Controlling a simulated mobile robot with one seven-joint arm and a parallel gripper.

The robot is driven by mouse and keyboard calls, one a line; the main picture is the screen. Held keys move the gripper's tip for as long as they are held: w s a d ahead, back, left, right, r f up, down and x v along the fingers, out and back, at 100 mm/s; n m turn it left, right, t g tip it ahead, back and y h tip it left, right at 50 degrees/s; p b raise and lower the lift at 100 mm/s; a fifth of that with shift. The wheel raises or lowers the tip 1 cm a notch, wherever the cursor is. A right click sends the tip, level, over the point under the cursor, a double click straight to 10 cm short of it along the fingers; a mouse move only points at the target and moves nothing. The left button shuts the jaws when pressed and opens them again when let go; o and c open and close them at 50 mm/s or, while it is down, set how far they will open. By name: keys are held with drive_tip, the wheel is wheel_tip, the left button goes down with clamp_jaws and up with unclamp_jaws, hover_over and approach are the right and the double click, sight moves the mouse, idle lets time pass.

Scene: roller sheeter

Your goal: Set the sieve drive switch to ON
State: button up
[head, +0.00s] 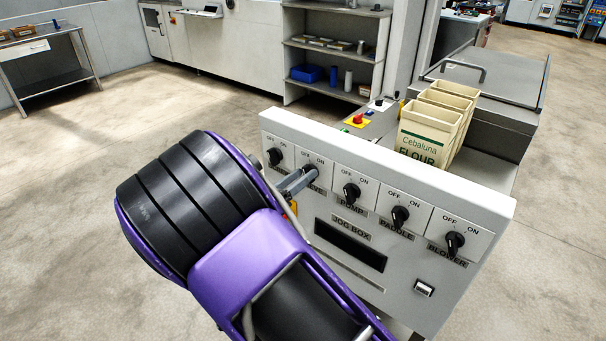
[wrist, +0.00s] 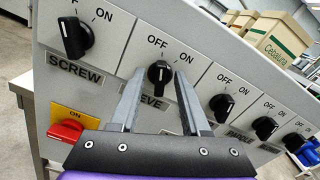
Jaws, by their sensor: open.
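The sieve drive switch (wrist: 160,73) is a black rotary knob on the sloped white jog box (head: 480,215), between OFF and ON marks. Its label is partly covered by a finger in the wrist view. The knob carries a white mark, pointing roughly upright in the wrist view; I cannot tell its exact setting. My gripper (wrist: 160,76) is open, with one fingertip on either side of the knob and a gap to each.
The screw knob (wrist: 75,37) is left of the sieve knob and the pump knob (head: 351,193) is right of it. Paddle (head: 400,216) and blower (head: 454,242) knobs follow. A red switch (wrist: 66,131) sits below screw. Flour bags (head: 425,140) stand behind the panel.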

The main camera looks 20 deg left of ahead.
clamp_jaws()
idle(0.5)
drive_tip(key=shift+s+d+m+b, duration=0.15)
drive_tip(key=shift+m+b, duration=1.25)
drive_tip(key=shift+m, duration=0.85)
drive_tip(key=shift+w+d+m+b, duration=0.15)
drive_tip(key=shift+m+b, duration=1.2)
drive_tip(key=shift+m, duration=0.9)
drive_tip(key=shift+s, duration=0.1)
unclamp_jaws()
